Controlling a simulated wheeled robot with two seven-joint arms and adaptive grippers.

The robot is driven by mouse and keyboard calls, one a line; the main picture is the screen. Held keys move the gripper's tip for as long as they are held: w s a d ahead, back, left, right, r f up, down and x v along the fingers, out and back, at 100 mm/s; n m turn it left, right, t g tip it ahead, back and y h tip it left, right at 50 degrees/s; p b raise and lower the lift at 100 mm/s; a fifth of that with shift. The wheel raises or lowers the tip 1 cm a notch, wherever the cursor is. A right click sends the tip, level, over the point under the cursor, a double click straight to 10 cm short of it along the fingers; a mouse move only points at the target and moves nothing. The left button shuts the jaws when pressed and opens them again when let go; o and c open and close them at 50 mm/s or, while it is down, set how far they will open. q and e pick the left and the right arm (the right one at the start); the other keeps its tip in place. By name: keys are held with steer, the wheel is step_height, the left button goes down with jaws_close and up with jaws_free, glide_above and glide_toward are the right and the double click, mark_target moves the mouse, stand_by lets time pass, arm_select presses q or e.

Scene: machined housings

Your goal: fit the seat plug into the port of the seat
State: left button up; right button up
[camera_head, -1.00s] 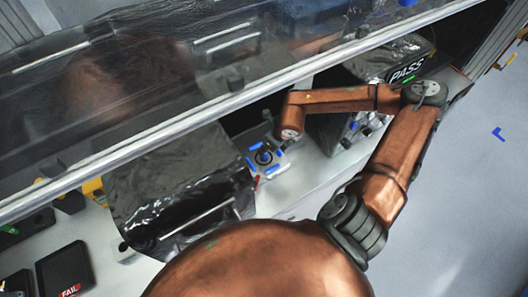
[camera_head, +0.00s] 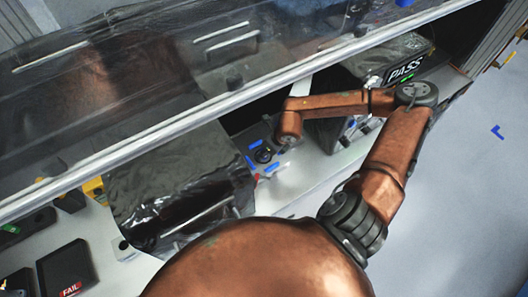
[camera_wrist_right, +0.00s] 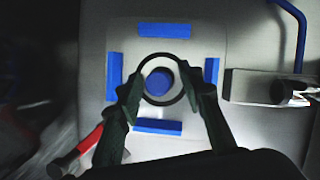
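The seat is a pale square plate (camera_wrist_right: 202,48) with blue strips on its sides and a dark ring in its middle. Inside the ring stands a short round piece with a blue top (camera_wrist_right: 160,83), with a gap around it. I cannot tell which part is the seat plug and which is the port. The ring and blue centre also show in the head view (camera_head: 263,155). My right gripper (camera_wrist_right: 160,88) is over the ring, one dark finger on each side. The fingers are apart and not on the blue top; contact with the ring is unclear. My left gripper is not in view.
A dark foil-like cover (camera_head: 175,185) lies left of the seat. A clear panel with a pale rail (camera_head: 200,115) spans above. A PASS box (camera_head: 402,70) is at the back right and a FAIL tray (camera_head: 66,268) at lower left. A red-handled item (camera_wrist_right: 85,143) lies near the plate.

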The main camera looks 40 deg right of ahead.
steer(key=shift+r, duration=0.35)
steer(key=a+b+v, duration=0.1)
steer(key=v, duration=1)
steer(key=shift+s+d+r, duration=0.2)
steer(key=shift+d+r, duration=0.05)
steer(key=shift+d, duration=0.25)
